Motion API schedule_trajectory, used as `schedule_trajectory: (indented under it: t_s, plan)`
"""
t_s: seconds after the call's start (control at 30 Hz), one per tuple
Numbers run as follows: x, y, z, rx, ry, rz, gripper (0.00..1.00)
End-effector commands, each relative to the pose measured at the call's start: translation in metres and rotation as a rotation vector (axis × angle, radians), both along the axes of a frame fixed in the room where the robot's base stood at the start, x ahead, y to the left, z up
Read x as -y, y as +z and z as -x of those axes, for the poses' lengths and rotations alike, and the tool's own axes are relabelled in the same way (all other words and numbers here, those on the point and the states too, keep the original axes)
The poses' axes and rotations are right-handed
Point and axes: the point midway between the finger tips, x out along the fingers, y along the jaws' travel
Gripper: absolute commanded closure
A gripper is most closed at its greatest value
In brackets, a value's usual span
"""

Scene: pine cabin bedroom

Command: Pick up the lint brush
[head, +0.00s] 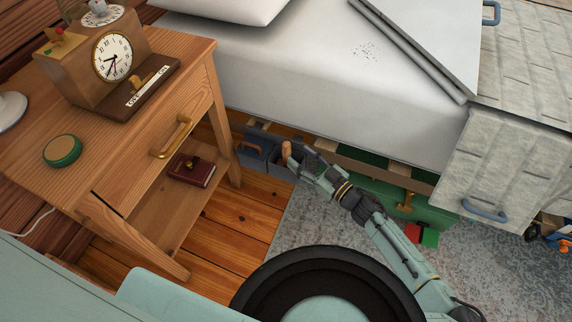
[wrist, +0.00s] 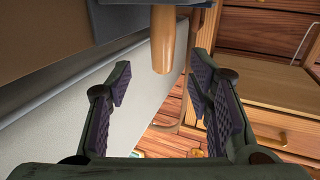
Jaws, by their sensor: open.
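The lint brush shows as a rounded wooden handle (head: 287,149) beside a dark grey bin under the bed edge. It seems to stick up from the bin, and the rest of it is hidden. In the wrist view the handle (wrist: 163,42) comes down from the top edge, in line with the gap between my fingers. My gripper (head: 304,163) is just right of the handle in the head view. In the wrist view my gripper (wrist: 160,84) is open with nothing held.
A wooden nightstand (head: 148,60) with a clock (head: 112,57) and a green round tin (head: 62,150) stands at left. Dark grey bins (head: 252,152) and a green box (head: 385,197) sit under the white bed (head: 330,90). Wood floor (head: 235,215) is clear before the nightstand.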

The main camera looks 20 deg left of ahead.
Motion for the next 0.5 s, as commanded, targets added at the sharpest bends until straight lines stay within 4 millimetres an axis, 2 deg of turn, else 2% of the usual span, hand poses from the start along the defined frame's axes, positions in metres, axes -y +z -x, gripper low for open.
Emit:
schedule_trajectory:
  t_s: [0.23, 0.5]
  plan:
    - [-0.021, 0.001, -0.007, 0.000, 0.002, -0.001, 0.53]
    - [-0.056, 0.003, -0.021, -0.001, 0.000, 0.000, 0.53]
